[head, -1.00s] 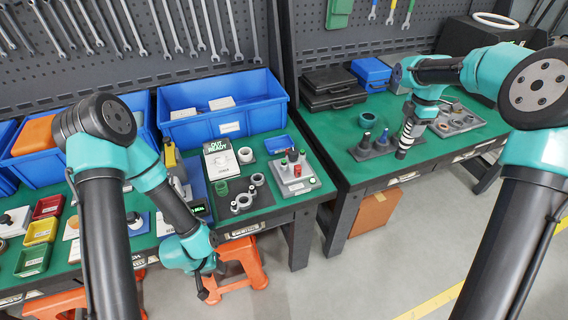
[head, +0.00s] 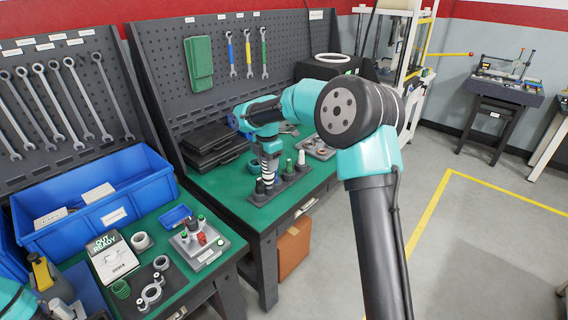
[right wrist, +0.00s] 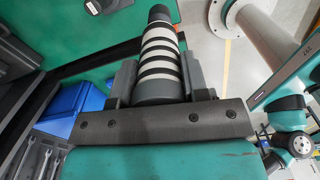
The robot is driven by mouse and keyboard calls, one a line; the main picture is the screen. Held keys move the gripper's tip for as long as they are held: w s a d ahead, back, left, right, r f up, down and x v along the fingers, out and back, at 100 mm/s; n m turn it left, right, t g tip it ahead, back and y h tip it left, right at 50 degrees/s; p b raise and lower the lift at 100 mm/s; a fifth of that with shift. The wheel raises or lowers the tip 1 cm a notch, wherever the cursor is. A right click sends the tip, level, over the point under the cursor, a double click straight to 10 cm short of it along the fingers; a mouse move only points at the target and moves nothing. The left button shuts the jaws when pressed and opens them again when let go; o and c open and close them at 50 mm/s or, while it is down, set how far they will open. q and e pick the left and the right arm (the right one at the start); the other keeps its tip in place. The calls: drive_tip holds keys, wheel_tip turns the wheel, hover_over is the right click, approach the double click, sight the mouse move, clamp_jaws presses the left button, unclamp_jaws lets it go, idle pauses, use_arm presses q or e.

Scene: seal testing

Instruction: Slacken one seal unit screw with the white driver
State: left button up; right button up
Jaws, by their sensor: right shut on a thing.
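The white driver, with a white-and-black banded handle, shows in the head view (head: 268,178) at the tool rack (head: 288,186) on the right green bench. My right gripper (head: 267,158) is shut on it from above. In the right wrist view the driver (right wrist: 159,55) lies between the two fingers of the gripper (right wrist: 156,82). The driver's tip is hidden, so I cannot tell whether it is still in the rack. A grey ring-shaped part with small ears (head: 151,292), perhaps the seal unit, lies on the left bench. My left gripper is out of view.
Dark, green and white-topped tools (head: 300,160) stand close beside the driver. The left bench holds a grey block with red and green pieces (head: 208,255), a white OUT/READY box (head: 113,262) and a blue bin (head: 135,203).

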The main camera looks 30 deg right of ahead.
drive_tip(key=s+a+r+n, duration=0.1)
drive_tip(key=a+r+n, duration=0.1)
drive_tip(key=a, duration=1.3)
drive_tip(key=s+a+r+n, duration=0.1)
drive_tip(key=a+r+n, duration=0.1)
drive_tip(key=a, duration=1.4)
drive_tip(key=shift+s+n, duration=0.35)
drive_tip(key=shift+n, duration=0.05)
drive_tip(key=shift+a, duration=0.1)
drive_tip(key=shift+f, duration=0.1)
drive_tip(key=shift+f, duration=3.45)
drive_tip(key=shift+r, duration=0.15)
drive_tip(key=shift+r, duration=1.1)
